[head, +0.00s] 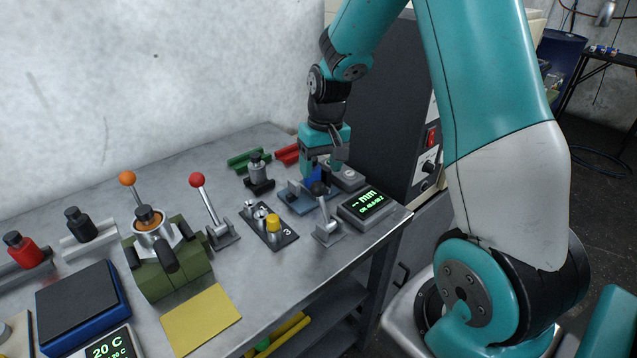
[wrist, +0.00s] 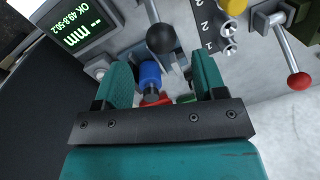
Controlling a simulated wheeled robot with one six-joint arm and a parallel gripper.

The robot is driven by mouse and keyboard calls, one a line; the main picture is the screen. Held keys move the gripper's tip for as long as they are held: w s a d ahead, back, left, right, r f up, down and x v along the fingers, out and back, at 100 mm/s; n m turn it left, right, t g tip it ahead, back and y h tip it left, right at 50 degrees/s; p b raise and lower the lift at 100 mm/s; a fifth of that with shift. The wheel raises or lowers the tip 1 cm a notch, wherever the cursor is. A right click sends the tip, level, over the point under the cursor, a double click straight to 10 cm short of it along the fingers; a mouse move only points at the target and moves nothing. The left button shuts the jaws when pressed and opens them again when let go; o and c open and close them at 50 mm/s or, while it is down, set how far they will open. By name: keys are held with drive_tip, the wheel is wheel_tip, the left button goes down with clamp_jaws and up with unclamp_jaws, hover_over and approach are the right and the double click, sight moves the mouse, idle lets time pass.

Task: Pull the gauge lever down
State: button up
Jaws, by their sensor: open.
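The gauge lever (head: 326,218) stands beside the gauge's display box (head: 366,206), with a black ball knob (head: 319,188) on top. In the wrist view the black knob (wrist: 161,38) is just beyond my fingertips. My gripper (head: 322,170) points down over the gauge's blue-grey cradle (head: 296,198). It is open, and its fingers (wrist: 162,75) stand on either side of a blue drum with a dark end (wrist: 150,75). In the head view the drum (head: 314,178) is partly hidden by my gripper. I cannot tell whether the fingers touch it.
A numbered rack (head: 271,228) with a yellow-topped drum stands left of the lever. A red-knobbed lever (head: 204,205) and a green block (head: 172,275) are farther left. Green (head: 247,159) and red holders (head: 287,154) lie behind. A dark cabinet (head: 385,110) closes off the right.

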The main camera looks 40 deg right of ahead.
sight(319, 182)
drive_tip(key=f, duration=0.5)
drive_tip(key=shift+a+f, duration=0.3)
clamp_jaws()
